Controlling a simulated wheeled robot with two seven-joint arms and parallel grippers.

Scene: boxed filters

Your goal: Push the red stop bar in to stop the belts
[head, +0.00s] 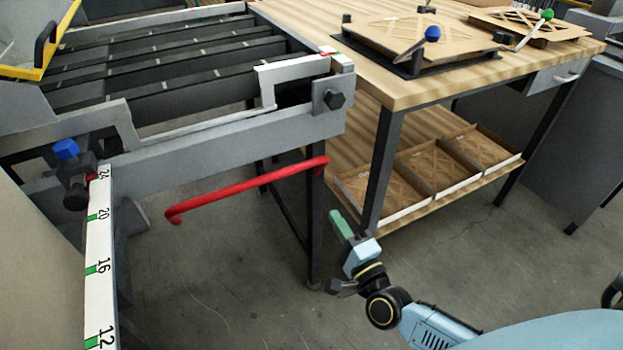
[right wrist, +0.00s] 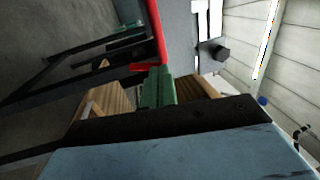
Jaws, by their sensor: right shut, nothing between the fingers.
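The red stop bar (head: 245,189) runs slantwise below the front rail of the belt frame (head: 200,150) in the head view. Its right end bends at the frame's black leg. My right gripper (head: 338,222), with green fingertips, is shut and empty, to the right of and below the bar's right end. In the right wrist view the green fingers (right wrist: 158,88) point toward the red bar (right wrist: 156,35), and their tips overlap its bent end in the picture. I cannot tell whether they touch it. My left gripper is not in view.
A wooden workbench (head: 400,95) with boxed filters (head: 410,40) stands at the back right. Its lower shelf holds several cardboard trays (head: 435,175). A bench leg (head: 383,170) stands just behind my right gripper. A white scale (head: 98,260) stands at left. The floor below the bar is clear.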

